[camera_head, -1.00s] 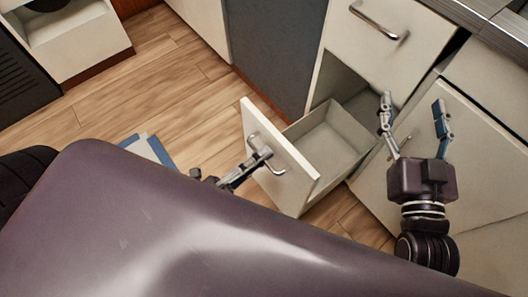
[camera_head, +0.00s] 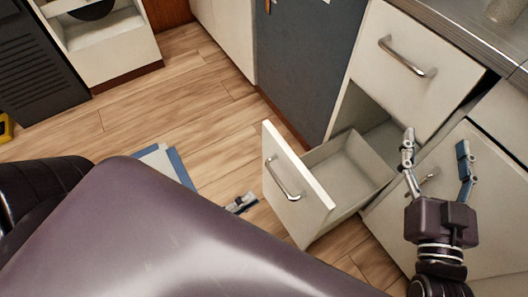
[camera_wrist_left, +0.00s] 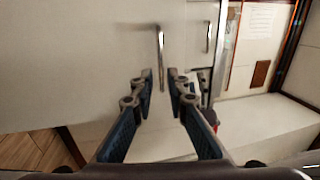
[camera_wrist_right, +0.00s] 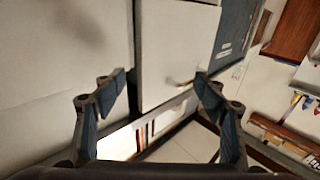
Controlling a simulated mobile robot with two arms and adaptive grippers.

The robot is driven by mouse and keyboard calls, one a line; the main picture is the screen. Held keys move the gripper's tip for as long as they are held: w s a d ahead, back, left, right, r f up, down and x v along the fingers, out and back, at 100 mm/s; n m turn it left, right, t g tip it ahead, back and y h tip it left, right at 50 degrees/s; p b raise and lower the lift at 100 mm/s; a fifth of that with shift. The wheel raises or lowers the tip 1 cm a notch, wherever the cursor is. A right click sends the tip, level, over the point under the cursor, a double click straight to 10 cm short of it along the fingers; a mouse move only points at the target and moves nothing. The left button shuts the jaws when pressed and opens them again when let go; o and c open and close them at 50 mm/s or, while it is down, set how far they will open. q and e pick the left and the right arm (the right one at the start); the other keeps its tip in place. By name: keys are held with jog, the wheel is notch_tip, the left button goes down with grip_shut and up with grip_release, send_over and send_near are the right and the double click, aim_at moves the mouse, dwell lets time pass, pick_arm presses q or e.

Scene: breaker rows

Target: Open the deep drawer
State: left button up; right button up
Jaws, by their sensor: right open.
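The deep drawer (camera_head: 300,200) is the lower cream drawer, pulled well out of the cabinet in the head view; its box looks empty. Its curved metal handle (camera_head: 283,180) is on the front panel. My left gripper (camera_head: 246,200) is left of that panel, apart from the handle and mostly hidden behind my body. In the left wrist view its fingers (camera_wrist_left: 162,92) are apart, with nothing between the tips and a handle (camera_wrist_left: 161,58) beyond them. My right gripper (camera_head: 436,154) is open and empty, right of the drawer in front of a cabinet door.
A shut upper drawer (camera_head: 400,70) with a handle is above the deep drawer, under the counter edge (camera_head: 440,30). A dark grey panel (camera_head: 305,70) stands left of the cabinet. A blue-edged flat item (camera_head: 168,164) lies on the floor. Bare wooden floor (camera_head: 190,105) extends left.

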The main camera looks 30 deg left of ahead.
pick_arm(q)
jog(key=v, duration=0.2)
jog(key=shift+s+a, duration=0.2)
jog(key=shift+s, duration=0.1)
dwell(0.4)
